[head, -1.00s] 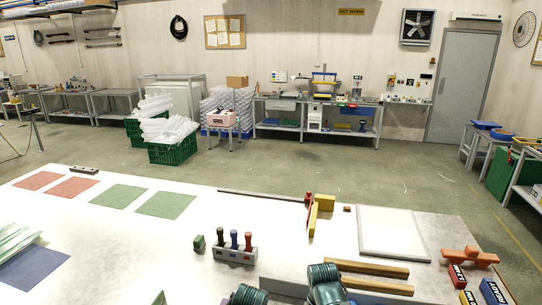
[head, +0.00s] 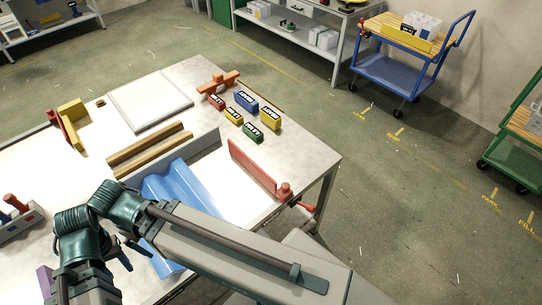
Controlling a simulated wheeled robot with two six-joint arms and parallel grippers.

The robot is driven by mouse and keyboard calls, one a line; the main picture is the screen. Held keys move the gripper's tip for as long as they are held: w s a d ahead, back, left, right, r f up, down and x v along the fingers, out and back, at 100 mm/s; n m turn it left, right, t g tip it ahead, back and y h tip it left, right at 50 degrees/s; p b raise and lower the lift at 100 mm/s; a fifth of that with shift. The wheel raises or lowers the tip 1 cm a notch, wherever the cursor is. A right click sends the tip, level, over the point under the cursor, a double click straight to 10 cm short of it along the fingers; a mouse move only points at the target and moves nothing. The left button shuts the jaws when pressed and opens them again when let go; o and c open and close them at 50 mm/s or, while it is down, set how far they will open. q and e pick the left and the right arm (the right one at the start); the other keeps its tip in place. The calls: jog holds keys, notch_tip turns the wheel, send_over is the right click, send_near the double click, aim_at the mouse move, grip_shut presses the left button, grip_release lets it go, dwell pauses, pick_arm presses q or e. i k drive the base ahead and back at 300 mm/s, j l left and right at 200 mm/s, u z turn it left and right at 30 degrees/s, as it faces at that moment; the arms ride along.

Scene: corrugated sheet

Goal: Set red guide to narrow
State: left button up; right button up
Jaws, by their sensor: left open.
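The red guide (head: 253,166) is a long upright red plate on the right part of the table, right of a blue corrugated sheet (head: 186,194). A red knob (head: 285,190) stands at its near end, with a red handle beside it by the table edge. A grey upright fence (head: 199,146) stands left of the guide, apart from it. Any narrow mark is not readable. My left gripper (head: 130,254) is open and low at the left, near the sheet's near end and well away from the guide. My right arm crosses in front of the sheet; its gripper is not distinguishable.
Several labelled blocks, including a blue one (head: 245,101), and an orange-red piece (head: 218,83) lie behind the guide. Wooden bars (head: 150,150) and a white panel (head: 150,100) lie to the left. A red and yellow fixture (head: 70,124) stands farther left. Trolleys stand beyond the table.

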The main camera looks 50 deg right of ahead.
aim_at(283, 194)
jog(key=l+z, duration=0.2)
jog(key=z, duration=0.2)
jog(key=k+l+z, duration=0.1)
jog(key=l+z, duration=0.4)
jog(key=z, duration=0.3)
